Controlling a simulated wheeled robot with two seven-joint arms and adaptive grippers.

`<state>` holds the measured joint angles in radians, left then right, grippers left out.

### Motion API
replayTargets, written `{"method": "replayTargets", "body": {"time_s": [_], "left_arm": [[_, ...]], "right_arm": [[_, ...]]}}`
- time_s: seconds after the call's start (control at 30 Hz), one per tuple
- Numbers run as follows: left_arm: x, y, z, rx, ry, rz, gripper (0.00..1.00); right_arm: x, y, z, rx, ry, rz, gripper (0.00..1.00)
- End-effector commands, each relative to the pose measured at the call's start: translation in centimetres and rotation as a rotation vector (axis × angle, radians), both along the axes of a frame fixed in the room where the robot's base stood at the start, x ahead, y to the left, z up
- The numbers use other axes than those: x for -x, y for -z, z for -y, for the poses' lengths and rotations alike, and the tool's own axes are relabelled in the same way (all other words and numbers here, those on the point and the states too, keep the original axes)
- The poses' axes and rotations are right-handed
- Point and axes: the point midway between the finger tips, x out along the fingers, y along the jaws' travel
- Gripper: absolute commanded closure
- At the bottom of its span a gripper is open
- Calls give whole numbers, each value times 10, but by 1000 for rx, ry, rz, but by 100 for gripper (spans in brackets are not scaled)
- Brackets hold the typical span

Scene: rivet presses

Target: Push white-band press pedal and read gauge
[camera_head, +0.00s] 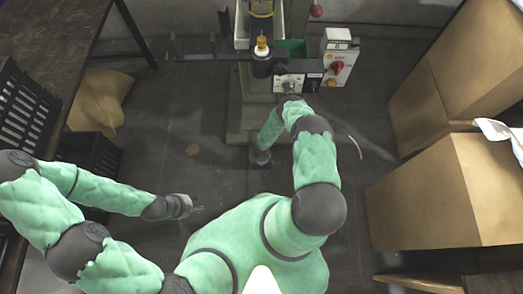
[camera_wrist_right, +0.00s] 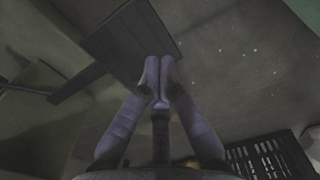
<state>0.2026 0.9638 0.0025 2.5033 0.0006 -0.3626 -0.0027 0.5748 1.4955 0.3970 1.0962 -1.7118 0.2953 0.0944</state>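A press (camera_head: 262,62) stands at the top centre in the head view, with a dark cylinder and a pale, yellowish cap. I cannot make out a white band for sure or read any gauge. A dark flat plate on a bar (camera_wrist_right: 128,40), which looks like the pedal, shows in the right wrist view. My right gripper (camera_wrist_right: 159,64) has its fingertips together with nothing between them, overlapping the plate's edge; contact cannot be told. In the head view, my right gripper (camera_head: 261,157) is low beside the press base. My left gripper (camera_head: 198,209) is above the floor at left; its finger gap is unclear.
A control box (camera_head: 340,58) with a red knob is right of the press. Large cardboard boxes (camera_head: 430,195) fill the right side. A table (camera_head: 50,30), dark crates (camera_head: 88,152) and a tan sack (camera_head: 98,100) are at left. The floor between is mostly clear.

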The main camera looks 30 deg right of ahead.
Motion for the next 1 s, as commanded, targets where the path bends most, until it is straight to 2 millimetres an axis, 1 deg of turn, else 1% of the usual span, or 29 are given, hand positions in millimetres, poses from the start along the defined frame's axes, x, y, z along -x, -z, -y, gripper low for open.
{"method": "replayTargets", "body": {"time_s": [0.03,0.13,0.3,0.4,0.6,1.0], "left_arm": [[0,10,0,0,0,0,60],[0,20,0,0,0,0,60],[0,33,0,0,0,0,60],[0,38,0,0,0,0,60],[0,42,0,0,0,0,60],[0,40,0,0,0,0,60]], "right_arm": [[1,14,0,-1,0,-1,100],[1,30,-1,-1,-1,-1,100],[0,50,0,0,-1,0,100],[0,58,0,0,-1,0,100],[-1,63,0,1,0,1,100],[0,64,0,1,0,2,100]]}}
